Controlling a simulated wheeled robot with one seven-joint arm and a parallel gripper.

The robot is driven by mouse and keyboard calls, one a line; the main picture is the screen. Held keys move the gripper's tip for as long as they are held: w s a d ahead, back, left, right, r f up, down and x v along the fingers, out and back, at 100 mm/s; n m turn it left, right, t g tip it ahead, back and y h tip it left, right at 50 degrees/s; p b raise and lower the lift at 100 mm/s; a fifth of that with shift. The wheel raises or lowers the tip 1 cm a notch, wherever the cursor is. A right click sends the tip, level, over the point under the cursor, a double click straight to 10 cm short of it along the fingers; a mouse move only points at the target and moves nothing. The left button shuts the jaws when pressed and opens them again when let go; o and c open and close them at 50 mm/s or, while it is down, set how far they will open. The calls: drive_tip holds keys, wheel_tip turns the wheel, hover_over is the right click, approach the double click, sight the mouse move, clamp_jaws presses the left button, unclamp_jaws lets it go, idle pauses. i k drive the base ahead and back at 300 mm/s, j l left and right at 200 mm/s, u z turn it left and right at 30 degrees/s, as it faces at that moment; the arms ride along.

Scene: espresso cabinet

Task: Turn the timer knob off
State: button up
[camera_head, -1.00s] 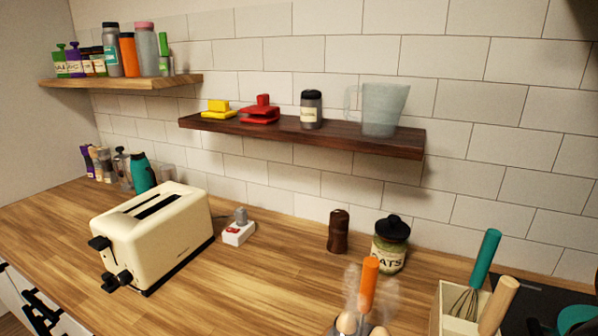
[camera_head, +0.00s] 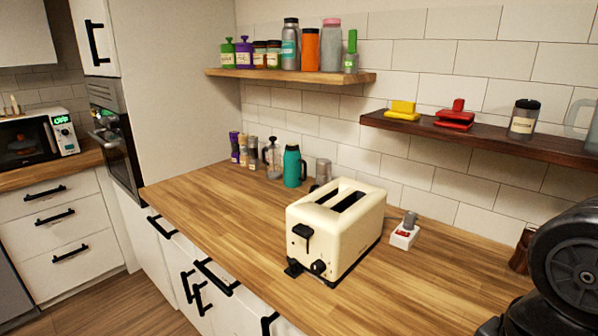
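A cream toaster (camera_head: 335,230) stands on the wooden counter in the middle of the head view. A small black round knob (camera_head: 318,267) is low on its front face, with a black lever (camera_head: 301,233) above and to its left. A microwave (camera_head: 38,138) with a lit green display stands at the far left. I cannot tell which control is the timer knob. My gripper is out of view; only a black rounded part, which looks like my arm, shows at the right edge.
The left stretch of the wooden counter (camera_head: 205,195) is clear. A built-in oven (camera_head: 118,150) is at the left.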

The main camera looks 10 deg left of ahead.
sight(111, 125)
drive_tip(key=i+j, duration=0.1)
drive_tip(key=j, duration=0.3)
drive_tip(key=j+u, duration=0.15)
drive_tip(key=j, duration=0.25)
drive_tip(key=i+j, duration=0.15)
drive_tip(key=j, duration=0.2)
drive_tip(key=i+j+u, duration=0.15)
drive_tip(key=j, duration=0.25)
drive_tip(key=i+j, duration=0.1)
drive_tip(key=j, duration=0.25)
drive_tip(key=i+j+u, duration=0.15)
drive_tip(key=j, duration=0.2)
drive_tip(key=i+j, duration=0.1)
drive_tip(key=j, duration=0.25)
drive_tip(key=i+j, duration=0.15)
drive_tip(key=j, duration=0.2)
drive_tip(key=i+j, duration=0.1)
drive_tip(key=j, duration=0.25)
drive_tip(key=i+j, duration=0.15)
drive_tip(key=j, duration=0.2)
drive_tip(key=i+j, duration=0.15)
drive_tip(key=j, duration=0.2)
drive_tip(key=i+j, duration=0.1)
drive_tip(key=j, duration=0.25)
drive_tip(key=j+u, duration=0.05)
